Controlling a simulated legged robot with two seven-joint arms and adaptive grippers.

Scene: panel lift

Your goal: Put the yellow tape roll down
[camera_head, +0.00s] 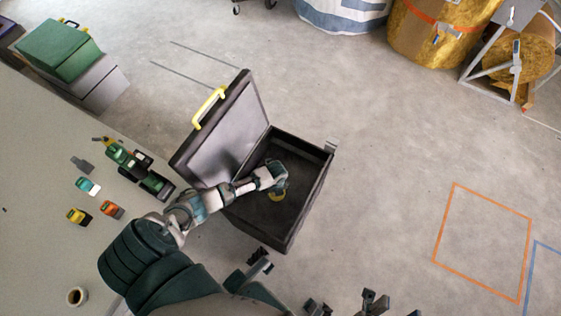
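The yellow tape roll (278,197) shows as a small yellow arc inside the open dark case (312,190), close to the case's left half. My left gripper (274,188) reaches down into the case from the left, right at the roll, and hides most of it. The fingers are too small and covered to show whether they grip the roll. I cannot tell whether the roll touches the case floor. My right gripper cannot be made out.
The case's raised lid (225,125) with a yellow handle stands to the left. A light table (50,150) carries a green tool (122,155), several small coloured items and a cup (76,296). The floor on the right, with an orange taped outline (443,220), is clear.

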